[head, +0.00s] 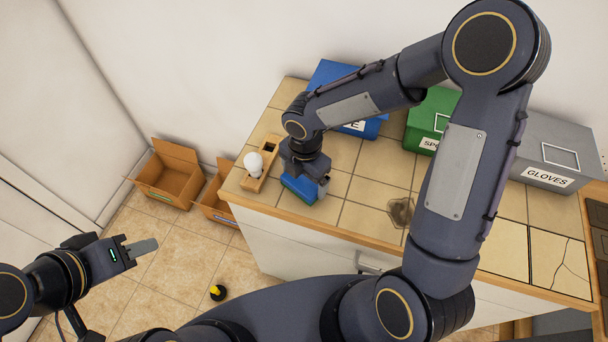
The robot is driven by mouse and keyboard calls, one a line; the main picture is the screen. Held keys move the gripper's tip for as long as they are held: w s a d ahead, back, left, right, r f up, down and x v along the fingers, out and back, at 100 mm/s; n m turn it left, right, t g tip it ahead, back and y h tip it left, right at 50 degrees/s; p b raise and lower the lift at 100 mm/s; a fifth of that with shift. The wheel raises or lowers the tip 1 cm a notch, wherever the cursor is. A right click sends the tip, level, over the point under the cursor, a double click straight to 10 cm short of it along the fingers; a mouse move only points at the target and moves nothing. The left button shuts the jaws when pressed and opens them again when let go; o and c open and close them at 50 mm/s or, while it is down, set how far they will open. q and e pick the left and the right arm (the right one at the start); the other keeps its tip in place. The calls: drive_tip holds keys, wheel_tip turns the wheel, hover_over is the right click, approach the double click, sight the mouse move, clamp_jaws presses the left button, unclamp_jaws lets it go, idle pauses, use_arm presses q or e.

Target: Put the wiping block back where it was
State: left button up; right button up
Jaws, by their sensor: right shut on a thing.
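The wiping block (298,190) is blue and sits low at the left part of the tiled counter, under my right gripper (307,178). My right gripper points down and is shut on the block, hiding much of its top. I cannot tell whether the block touches the tiles. My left gripper (140,248) is out over the floor at the left, away from the counter. Its fingers overlap in this view, so its opening is unclear.
A wooden holder (272,150) with a white rounded knob (254,163) stands left of the block. Blue (340,75), green (432,112) and grey (560,140) bins line the back. A dark stain (400,212) marks the tiles. Cardboard boxes (168,178) stand on the floor.

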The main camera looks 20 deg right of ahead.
sight(305, 179)
drive_tip(key=shift+f, duration=0.15)
drive_tip(key=o, duration=0.8)
drive_tip(key=shift+c, duration=0.2)
wheel_tip(305, 179, up, 12)
drive_tip(key=r, duration=0.1)
drive_tip(key=s+d+r+m+t+y, duration=0.1)
drive_tip(key=s+d+m, duration=0.3)
drive_tip(key=s+m, duration=0.4)
drive_tip(key=s+d+r+m+t+y, duration=0.2)
drive_tip(key=s+m, duration=0.6)
drive_tip(key=m, duration=1)
drive_tip(key=shift+d+r+t+y, duration=0.2)
drive_tip(key=shift+d+t+y, duration=0.1)
drive_tip(key=shift+d+t, duration=1.15)
